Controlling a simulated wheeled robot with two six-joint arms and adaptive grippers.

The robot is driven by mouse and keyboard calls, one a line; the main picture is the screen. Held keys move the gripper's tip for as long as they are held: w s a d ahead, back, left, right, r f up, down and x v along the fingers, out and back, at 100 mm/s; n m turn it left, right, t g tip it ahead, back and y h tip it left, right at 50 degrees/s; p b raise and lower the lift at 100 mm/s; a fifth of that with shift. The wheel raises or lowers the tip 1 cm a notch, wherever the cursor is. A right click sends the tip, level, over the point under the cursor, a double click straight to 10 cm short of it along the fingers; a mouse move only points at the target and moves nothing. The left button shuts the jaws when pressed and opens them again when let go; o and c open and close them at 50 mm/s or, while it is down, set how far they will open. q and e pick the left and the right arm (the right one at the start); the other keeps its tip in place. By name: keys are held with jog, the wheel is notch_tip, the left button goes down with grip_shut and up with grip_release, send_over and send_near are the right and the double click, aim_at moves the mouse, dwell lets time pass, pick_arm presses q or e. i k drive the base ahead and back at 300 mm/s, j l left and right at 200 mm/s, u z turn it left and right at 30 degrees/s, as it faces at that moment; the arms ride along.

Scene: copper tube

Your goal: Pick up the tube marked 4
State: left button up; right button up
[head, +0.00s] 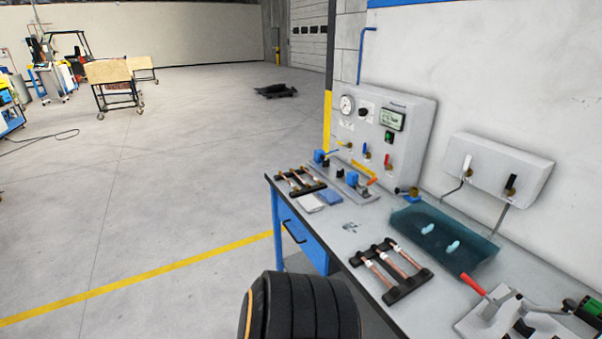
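Copper tubes lie in two black racks on the workbench (345,228). The near rack (408,288) holds copper tubes, among them a left one (379,276) and a right one (408,261), with white labels. The far rack (309,191) holds several smaller-looking copper tubes (296,182). The markings are too small to read, so I cannot tell which tube is marked 4. Neither gripper is in view. A thick black ribbed cylinder with an orange band at the bottom centre looks like part of my own arm.
A teal tray (450,239) with two pale pieces lies behind the near rack. A valve fixture (352,182) stands beside the far rack. A wall panel (384,125) and a white box (497,168) rise behind. A red-handled tool (487,298) is at right. Floor left of the bench is open.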

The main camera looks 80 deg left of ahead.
aim_at(309, 186)
jog(key=u, duration=2.7)
jog(key=i+j+z, duration=0.2)
jog(key=z, duration=0.25)
jog(key=i+j+z, duration=0.15)
jog(key=z, duration=0.3)
